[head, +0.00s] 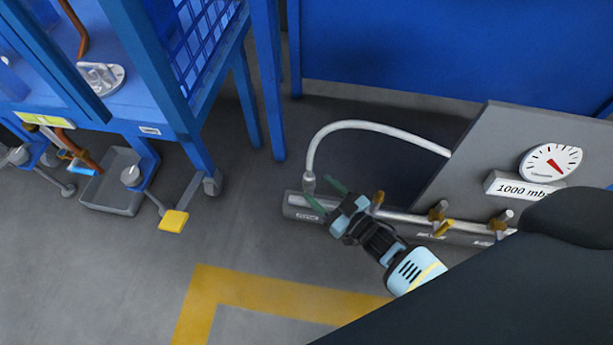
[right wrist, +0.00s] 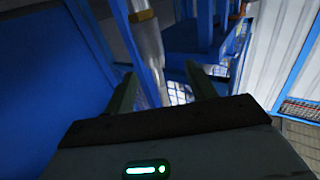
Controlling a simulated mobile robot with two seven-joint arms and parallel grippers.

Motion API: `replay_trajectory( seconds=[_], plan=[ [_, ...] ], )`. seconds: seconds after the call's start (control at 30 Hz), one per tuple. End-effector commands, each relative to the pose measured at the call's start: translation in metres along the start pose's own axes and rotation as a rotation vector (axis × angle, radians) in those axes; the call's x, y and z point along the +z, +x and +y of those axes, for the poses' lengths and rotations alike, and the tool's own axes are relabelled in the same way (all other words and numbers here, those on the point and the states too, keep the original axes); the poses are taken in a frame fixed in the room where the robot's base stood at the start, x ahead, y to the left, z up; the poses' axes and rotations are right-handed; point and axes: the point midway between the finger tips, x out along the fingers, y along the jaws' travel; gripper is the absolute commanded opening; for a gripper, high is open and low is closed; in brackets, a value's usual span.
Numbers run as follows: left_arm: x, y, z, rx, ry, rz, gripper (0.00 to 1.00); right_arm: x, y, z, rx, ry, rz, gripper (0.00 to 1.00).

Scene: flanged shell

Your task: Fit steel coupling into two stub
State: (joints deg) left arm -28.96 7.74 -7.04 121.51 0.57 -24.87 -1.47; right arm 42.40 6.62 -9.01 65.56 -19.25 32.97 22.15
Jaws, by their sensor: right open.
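A steel coupling (head: 309,183) sits at the end of a white hose, above the left end of a grey pipe manifold (head: 399,216). It also shows in the right wrist view (right wrist: 149,42), standing between or just beyond my fingers; I cannot tell the depth. My right gripper (head: 317,189) is open, its green fingers pointing at the coupling; its fingers also show in the wrist view (right wrist: 162,86). Small valves with brass handles (head: 438,217) stand along the manifold. Its labels are too small to read, so I cannot tell which stub is two. My left gripper is not in view.
A grey panel (head: 470,150) with a round gauge (head: 550,161) and a "1000 mbar" sign (head: 524,188) stands at right. A blue frame on wheels (head: 190,110) fills the upper left. A blue wall (head: 420,45) is behind. Grey floor with yellow marking (head: 285,297) is clear.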

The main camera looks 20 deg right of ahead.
Motion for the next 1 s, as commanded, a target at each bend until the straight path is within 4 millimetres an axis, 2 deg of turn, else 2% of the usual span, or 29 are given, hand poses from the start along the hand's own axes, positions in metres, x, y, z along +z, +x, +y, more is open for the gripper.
replay_trajectory(
  seconds=[0.23,0.47,0.8,1.0],
  plan=[
    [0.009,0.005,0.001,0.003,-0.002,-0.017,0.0,0.001,0.023,0.001,0.0,-0.001,0.001,0.56],
    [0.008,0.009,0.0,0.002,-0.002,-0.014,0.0,0.001,0.031,0.002,0.0,0.0,0.001,0.56],
    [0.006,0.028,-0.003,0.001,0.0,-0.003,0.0,0.001,0.072,0.008,0.0,0.001,0.001,0.56],
    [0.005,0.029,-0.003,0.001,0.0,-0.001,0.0,0.001,0.077,0.008,0.0,0.0,-0.001,0.56]
  ],
)
